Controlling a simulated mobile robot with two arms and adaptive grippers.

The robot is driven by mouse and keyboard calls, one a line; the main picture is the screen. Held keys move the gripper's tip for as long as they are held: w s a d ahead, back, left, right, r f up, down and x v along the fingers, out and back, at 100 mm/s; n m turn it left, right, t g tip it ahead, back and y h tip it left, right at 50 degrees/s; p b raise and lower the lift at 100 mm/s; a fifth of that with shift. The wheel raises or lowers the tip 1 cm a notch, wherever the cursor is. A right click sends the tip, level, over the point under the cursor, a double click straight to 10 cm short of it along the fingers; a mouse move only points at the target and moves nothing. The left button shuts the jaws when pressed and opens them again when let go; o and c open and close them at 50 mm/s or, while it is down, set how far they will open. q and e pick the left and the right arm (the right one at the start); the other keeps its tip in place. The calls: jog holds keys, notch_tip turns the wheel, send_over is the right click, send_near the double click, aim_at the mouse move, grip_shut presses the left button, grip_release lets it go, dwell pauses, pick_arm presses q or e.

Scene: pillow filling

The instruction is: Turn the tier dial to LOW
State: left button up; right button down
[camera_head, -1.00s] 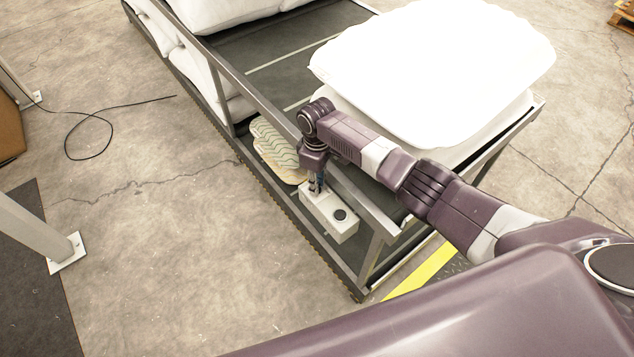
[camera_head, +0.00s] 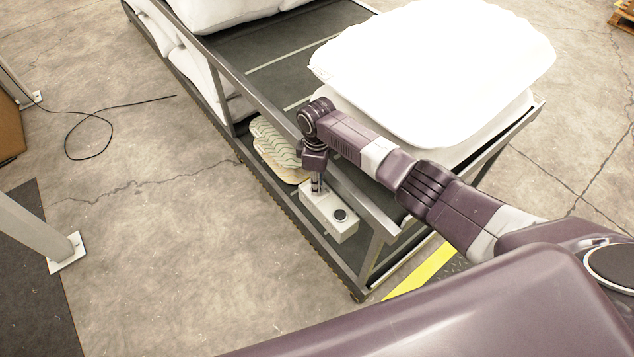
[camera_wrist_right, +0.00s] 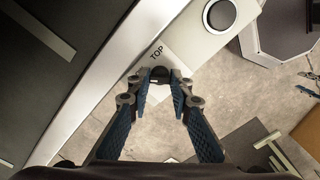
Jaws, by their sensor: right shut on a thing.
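A light grey control box (camera_head: 341,229) sits on the lower side rail of the rack. In the right wrist view, the box's pale face (camera_wrist_right: 190,40) carries the printed word TOP. A small black dial (camera_wrist_right: 160,72) sits just below that word. My right gripper (camera_head: 317,190) points down at the left part of the box. In the wrist view, its blue-padded fingers (camera_wrist_right: 162,84) are shut on the dial, one fingertip on each side. The fingers partly cover the dial, so its pointer and any other labels cannot be read. My left gripper is not in view.
A black round button (camera_head: 340,214) is on the box, right of my gripper. A white pillow (camera_head: 440,65) lies on the rack above my arm. A metal post (camera_head: 368,258) stands right of the box.

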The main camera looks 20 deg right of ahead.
jog(key=c, duration=1.7)
grip_release()
jog(key=shift+c, duration=0.2)
notch_tip(320, 180, up, 12)
